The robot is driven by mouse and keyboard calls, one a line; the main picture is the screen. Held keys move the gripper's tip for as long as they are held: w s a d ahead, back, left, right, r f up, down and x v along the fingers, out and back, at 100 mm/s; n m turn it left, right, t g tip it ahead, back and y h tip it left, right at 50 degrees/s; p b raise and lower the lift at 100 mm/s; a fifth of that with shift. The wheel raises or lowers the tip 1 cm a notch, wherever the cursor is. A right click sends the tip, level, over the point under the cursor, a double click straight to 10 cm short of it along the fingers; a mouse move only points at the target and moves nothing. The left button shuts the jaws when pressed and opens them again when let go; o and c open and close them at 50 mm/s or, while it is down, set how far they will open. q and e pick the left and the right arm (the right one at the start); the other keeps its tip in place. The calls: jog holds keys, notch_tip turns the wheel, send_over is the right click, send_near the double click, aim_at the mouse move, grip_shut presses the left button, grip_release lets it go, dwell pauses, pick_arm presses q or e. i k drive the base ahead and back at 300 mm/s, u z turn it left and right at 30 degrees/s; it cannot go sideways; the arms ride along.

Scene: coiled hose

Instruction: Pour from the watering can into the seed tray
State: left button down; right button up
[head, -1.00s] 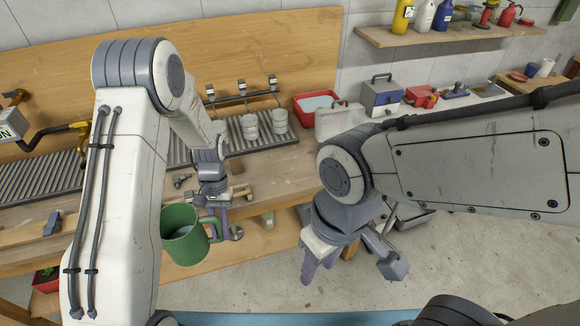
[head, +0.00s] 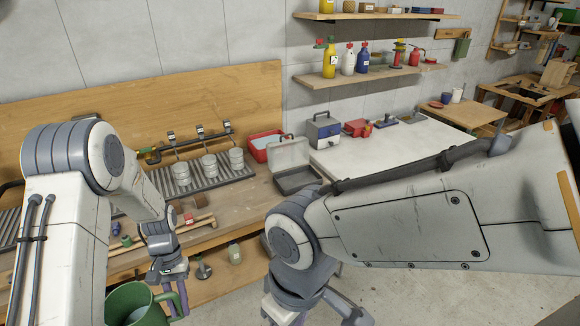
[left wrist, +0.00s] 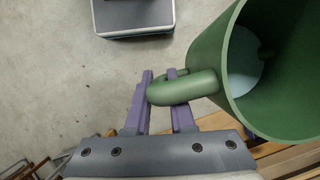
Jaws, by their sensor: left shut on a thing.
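The green watering can (head: 122,310) is at the bottom left of the head view, partly cut off by the lower edge. My left gripper (head: 177,298) is shut on its loop handle, on the right side of the can. The left wrist view shows the purple fingers (left wrist: 163,78) on both sides of the handle and the can (left wrist: 225,45) with its open mouth facing the camera. Something pale blue-grey shows inside it. My right gripper (head: 268,317) is at the bottom edge, mostly cut off, and its jaws cannot be read. I cannot make out a seed tray.
A wooden workbench (head: 240,197) carries a ribbed rack with several white pots (head: 208,166). Shelves with bottles are above. Open floor (head: 425,285) lies at lower right.

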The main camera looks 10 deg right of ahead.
aim_at(289, 182)
jog(key=z, duration=0.2)
jog(key=i, duration=1.6)
jog(key=z, duration=2)
jog(key=k, duration=0.7)
jog(key=u, duration=0.55)
